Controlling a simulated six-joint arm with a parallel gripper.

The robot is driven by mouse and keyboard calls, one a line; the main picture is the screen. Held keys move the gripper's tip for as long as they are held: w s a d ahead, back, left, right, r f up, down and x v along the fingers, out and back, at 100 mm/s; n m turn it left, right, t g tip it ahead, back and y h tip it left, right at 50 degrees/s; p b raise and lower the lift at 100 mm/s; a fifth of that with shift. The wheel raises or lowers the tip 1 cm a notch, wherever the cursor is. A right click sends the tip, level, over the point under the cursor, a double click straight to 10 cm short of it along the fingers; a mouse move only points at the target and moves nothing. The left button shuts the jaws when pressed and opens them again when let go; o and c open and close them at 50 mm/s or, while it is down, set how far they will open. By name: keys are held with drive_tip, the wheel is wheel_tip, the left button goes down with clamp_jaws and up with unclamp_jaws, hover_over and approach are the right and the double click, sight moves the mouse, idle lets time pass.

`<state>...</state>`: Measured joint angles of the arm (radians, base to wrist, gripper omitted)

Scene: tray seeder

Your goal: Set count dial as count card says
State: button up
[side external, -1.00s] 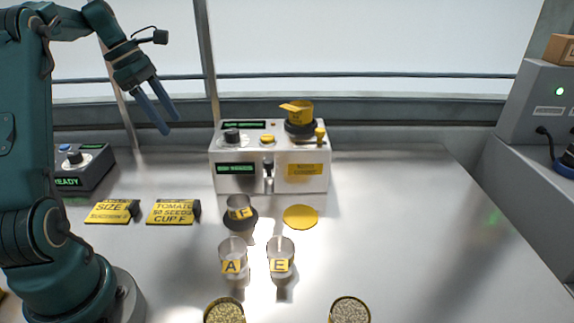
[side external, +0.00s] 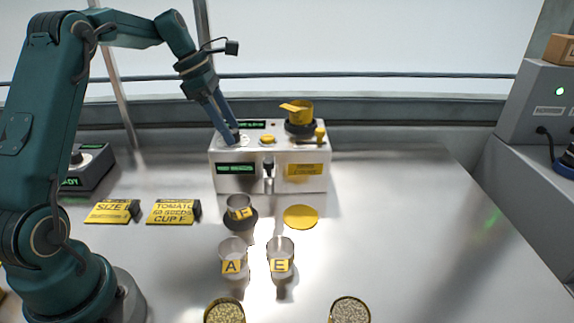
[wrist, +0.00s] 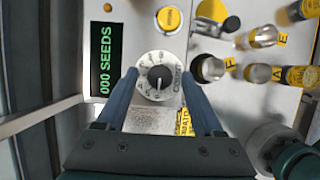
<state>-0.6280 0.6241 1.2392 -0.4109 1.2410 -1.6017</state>
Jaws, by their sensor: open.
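The count dial (wrist: 158,78) is a dark knob with a white pointer on a pale scale ring, marked COUNT. It sits on top of the seeder box (side external: 239,178), largely hidden by my fingers in the side view. The green display (wrist: 105,61) beside it reads 000 SEEDS. My gripper (wrist: 158,73) is open, its blue fingers on either side of the dial; I cannot tell whether they touch it. In the side view, my gripper (side external: 228,138) reaches down to the box's left top. The count card (side external: 173,212) reads TOMATO, a seed number too small to read surely, CUP F.
Cup F (side external: 239,208), cup A (side external: 233,255) and cup E (side external: 281,257) stand in front. The SIZE card (side external: 112,212) lies left. The table's right is clear.

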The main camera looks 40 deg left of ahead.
drive_tip(key=shift+f, duration=0.2)
clamp_jaws()
drive_tip(key=shift+m, duration=0.4)
drive_tip(key=shift+w+m+g+h, duration=0.1)
drive_tip(key=shift+m+g+h, duration=0.25)
drive_tip(key=shift+m, duration=0.7)
drive_tip(key=shift+w+m+g+h, duration=0.15)
drive_tip(key=shift+m+g, duration=0.3)
drive_tip(key=shift+m, duration=0.6)
drive_tip(key=shift+s+r+m+g, duration=0.1)
drive_tip(key=shift+m+g, duration=0.2)
drive_tip(key=shift+m, duration=0.4)
unclamp_jaws()
